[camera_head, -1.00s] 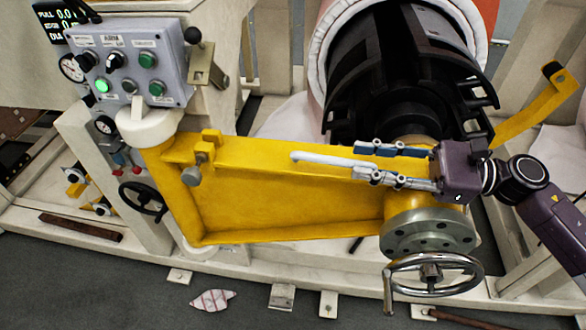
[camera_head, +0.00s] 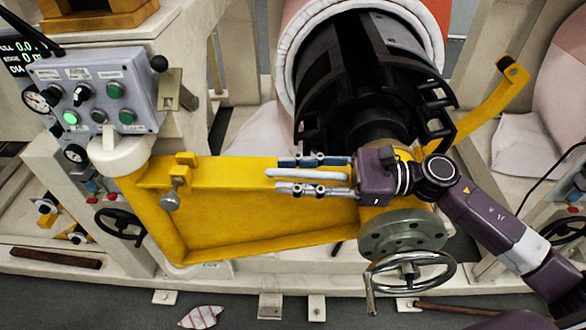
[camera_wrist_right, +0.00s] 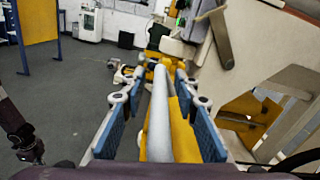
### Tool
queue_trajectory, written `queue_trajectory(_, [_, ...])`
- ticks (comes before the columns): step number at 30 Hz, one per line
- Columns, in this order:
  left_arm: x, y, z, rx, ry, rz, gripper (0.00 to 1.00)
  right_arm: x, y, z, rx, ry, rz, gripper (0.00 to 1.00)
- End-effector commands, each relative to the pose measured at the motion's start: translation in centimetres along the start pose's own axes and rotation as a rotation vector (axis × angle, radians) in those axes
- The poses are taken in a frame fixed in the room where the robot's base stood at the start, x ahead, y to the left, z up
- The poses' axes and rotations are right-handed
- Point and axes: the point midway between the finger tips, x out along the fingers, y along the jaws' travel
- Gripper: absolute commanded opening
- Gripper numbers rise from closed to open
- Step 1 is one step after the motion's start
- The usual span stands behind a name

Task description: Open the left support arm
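The left support arm (camera_head: 265,222) is a yellow frame running from a white pivot post (camera_head: 122,155) to a round grey flange (camera_head: 402,234) below the black drum. A pale grey handle bar (camera_head: 300,174) runs along its upper side. My right gripper (camera_head: 280,175) comes in from the right, with one blue-padded finger on each side of the bar. In the right wrist view the bar (camera_wrist_right: 159,115) lies between the fingers (camera_wrist_right: 158,85), with gaps on both sides. A dark part at the left edge there looks like my left gripper (camera_wrist_right: 30,145); its fingers are unclear.
A control panel (camera_head: 95,95) stands at the upper left. A black drum (camera_head: 375,85) is behind the arm. A chrome handwheel (camera_head: 410,272) hangs below the flange. A yellow hooked bar (camera_head: 490,105) sticks out at right.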

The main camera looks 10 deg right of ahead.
Motion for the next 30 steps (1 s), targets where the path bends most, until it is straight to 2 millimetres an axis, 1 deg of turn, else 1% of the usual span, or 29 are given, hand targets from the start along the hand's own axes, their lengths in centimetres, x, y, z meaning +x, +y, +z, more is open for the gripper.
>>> queue_trajectory(6, [0.02,-0.03,0.06,-0.001,-0.001,0.0,0.0,0.03,-0.01,-0.04,0.0,0.0,0.0,0.28])
queue_trajectory(8, [0.02,-0.02,0.06,-0.001,-0.001,0.0,0.0,0.03,-0.01,-0.04,0.0,0.0,0.0,0.23])
queue_trajectory(14, [0.02,0.0,0.08,-0.001,-0.001,0.0,0.0,0.01,0.0,-0.03,0.0,0.0,0.0,0.01])
queue_trajectory(26, [0.03,0.09,0.09,0.001,-0.001,0.001,0.0,0.03,0.0,-0.02,0.0,0.0,0.0,0.0])
queue_trajectory(30, [0.14,0.33,0.06,0.001,-0.001,0.004,0.0,0.43,0.04,-0.01,-0.002,-0.001,0.0,0.0])
